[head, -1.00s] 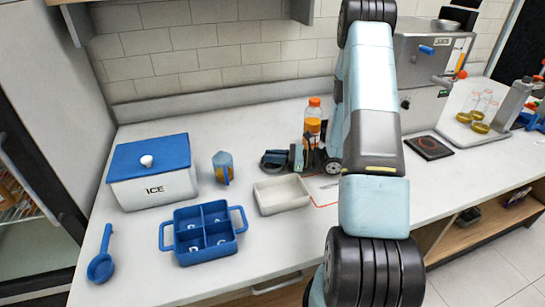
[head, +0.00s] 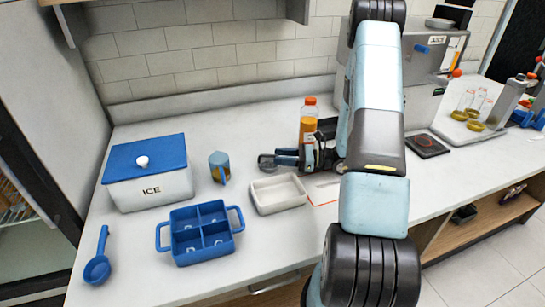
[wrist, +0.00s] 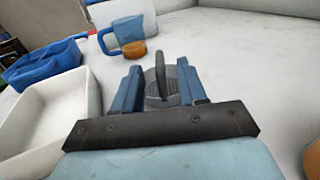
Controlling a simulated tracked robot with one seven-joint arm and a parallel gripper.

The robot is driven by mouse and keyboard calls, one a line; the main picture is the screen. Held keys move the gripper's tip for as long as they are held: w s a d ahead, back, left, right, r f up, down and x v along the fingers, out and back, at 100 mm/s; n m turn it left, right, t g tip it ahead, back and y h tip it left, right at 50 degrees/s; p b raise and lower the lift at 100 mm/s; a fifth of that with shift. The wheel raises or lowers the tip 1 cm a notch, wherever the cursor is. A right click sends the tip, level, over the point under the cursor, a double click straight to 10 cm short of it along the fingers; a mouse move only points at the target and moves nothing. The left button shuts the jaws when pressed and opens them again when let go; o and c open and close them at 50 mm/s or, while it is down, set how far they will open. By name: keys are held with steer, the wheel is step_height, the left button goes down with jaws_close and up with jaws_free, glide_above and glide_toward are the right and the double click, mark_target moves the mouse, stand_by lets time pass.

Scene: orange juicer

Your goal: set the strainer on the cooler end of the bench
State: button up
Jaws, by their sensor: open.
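The strainer (head: 266,161) looks like a small grey round piece. It rests on the bench behind the white tray, right of the blue jug. In the wrist view the strainer (wrist: 163,99) shows grey ribs and an upright dark loop between my fingers. My gripper (head: 279,158) is open and low over the bench, reaching left toward it. In the wrist view my gripper (wrist: 158,88) has a blue finger on each side of the strainer, with gaps visible. Whether either finger touches it cannot be told. The blue-lidded ICE cooler (head: 152,190) stands at the bench's left end.
The blue jug (head: 219,168) stands between cooler and strainer. The white tray (head: 279,207) and blue divided caddy (head: 185,256) lie in front. An orange-capped bottle (head: 308,122) stands behind my gripper. A blue scoop (head: 97,270) lies front left. Bench behind the jug is clear.

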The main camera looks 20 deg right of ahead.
steer(key=v, duration=0.2)
steer(key=shift+s+d, duration=0.15)
steer(key=shift+d, duration=0.15)
steer(key=s+a+r+n+g+h, duration=0.3)
steer(key=s+a+r+n+g, duration=0.25)
steer(key=r, duration=0.35)
steer(key=s+a+r+n+g+h, duration=0.3)
steer(key=s+a+r+n+g, duration=0.15)
steer(key=r+n, duration=0.3)
steer(key=s+d+r+n+t+h, duration=0.2)
steer(key=s+r+n+t+h, duration=0.6)
steer(key=s+r, duration=0.7)
steer(key=shift+d+r+n+h, duration=0.4)
steer(key=shift+n+h, duration=0.4)
steer(key=shift+h, duration=0.4)
steer(key=shift+s, duration=0.2)
